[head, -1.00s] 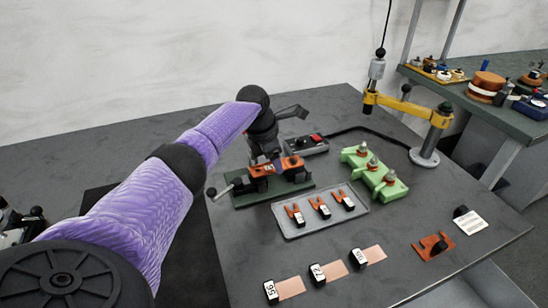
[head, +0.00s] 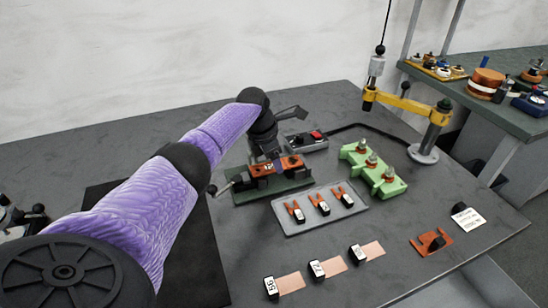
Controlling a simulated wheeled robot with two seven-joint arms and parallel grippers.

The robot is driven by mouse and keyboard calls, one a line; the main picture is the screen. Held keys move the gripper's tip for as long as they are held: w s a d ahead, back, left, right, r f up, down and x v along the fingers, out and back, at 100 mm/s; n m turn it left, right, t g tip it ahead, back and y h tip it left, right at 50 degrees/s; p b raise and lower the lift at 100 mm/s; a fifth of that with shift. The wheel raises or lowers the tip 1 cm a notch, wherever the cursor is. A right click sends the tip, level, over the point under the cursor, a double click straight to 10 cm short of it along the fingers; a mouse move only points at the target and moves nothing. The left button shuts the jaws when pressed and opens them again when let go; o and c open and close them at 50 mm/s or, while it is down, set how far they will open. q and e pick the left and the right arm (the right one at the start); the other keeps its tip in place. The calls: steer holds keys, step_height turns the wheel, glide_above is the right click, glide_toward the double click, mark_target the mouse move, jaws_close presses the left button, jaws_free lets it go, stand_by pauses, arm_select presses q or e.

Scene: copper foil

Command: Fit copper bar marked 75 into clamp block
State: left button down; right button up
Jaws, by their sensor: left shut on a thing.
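My left gripper (head: 274,156) reaches down over the clamp block (head: 254,188), a dark block on a green base with a lever at its left end. It is shut on a copper-orange bar (head: 291,162) that lies at the top of the block. The bar's white mark is too small to read, and my wrist hides part of it. I cannot tell whether the bar is fully seated. My right gripper is not in view.
A grey tray (head: 327,223) holds several copper forked pieces with tags. A green block with studs (head: 375,170) stands behind it to the right. Foil strips with numbered tags (head: 290,284) lie in front. A yellow-armed stand (head: 428,135) rises at the back right.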

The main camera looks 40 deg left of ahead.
arm_select(q)
steer(key=shift+r, duration=0.1)
steer(key=shift+f, duration=0.35)
stand_by(0.6)
steer(key=shift+f, duration=0.25)
stand_by(0.6)
steer(key=shift+c, duration=2)
jaws_free()
steer(key=shift+r, duration=0.1)
steer(key=shift+r+p, duration=1.45)
steer(key=shift+p, duration=0.4)
